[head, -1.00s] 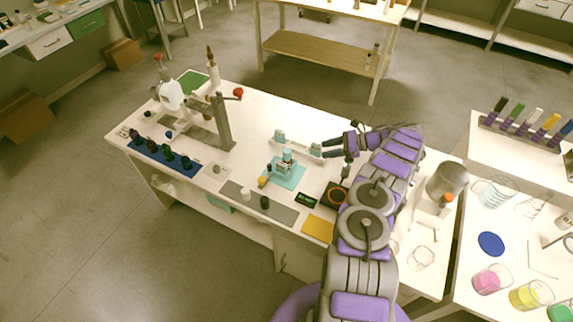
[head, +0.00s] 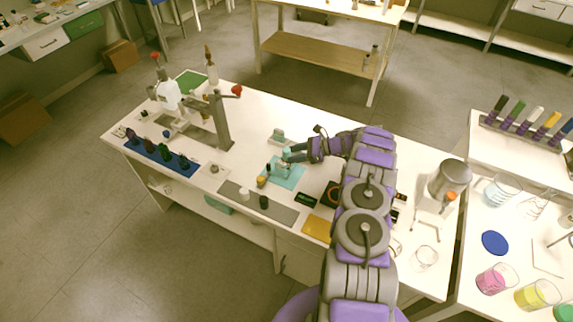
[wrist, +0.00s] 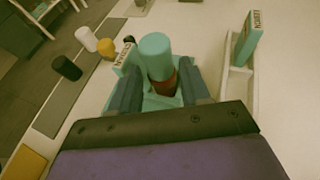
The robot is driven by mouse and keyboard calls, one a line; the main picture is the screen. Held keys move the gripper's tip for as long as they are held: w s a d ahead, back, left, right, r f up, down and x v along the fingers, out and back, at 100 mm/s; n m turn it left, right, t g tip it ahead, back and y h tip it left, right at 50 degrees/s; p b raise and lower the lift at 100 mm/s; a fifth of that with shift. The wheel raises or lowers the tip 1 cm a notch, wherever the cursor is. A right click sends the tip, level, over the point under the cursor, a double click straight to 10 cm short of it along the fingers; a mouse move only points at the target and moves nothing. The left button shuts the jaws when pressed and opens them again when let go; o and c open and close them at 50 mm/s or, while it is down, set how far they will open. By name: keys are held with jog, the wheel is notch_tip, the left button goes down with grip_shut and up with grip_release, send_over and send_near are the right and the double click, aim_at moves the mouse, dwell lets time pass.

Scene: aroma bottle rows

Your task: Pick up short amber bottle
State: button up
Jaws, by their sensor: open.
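A short bottle with a brown-red amber body and a wide teal cap (wrist: 157,57) stands upright between my fingers in the wrist view. In the head view my fingers partly hide it on the teal mat (head: 292,180). My gripper (wrist: 158,84) is open, with one dark finger on each side of the bottle. Whether the fingers touch it cannot be told. In the head view my gripper (head: 288,157) reaches in from the right over the mat.
A teal labelled block (wrist: 126,57) stands close beyond my left finger. Another (wrist: 248,38) stands in a white tray (wrist: 237,92) to the right. A grey strip (head: 275,213) holds a white jar (head: 243,194) and a black jar (head: 264,202). A metal stand (head: 222,125) rises at the left.

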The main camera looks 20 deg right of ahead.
jog(key=shift+x, duration=1.15)
jog(key=shift+d, duration=0.1)
jog(key=shift+c, duration=0.2)
jog(key=c, duration=0.7)
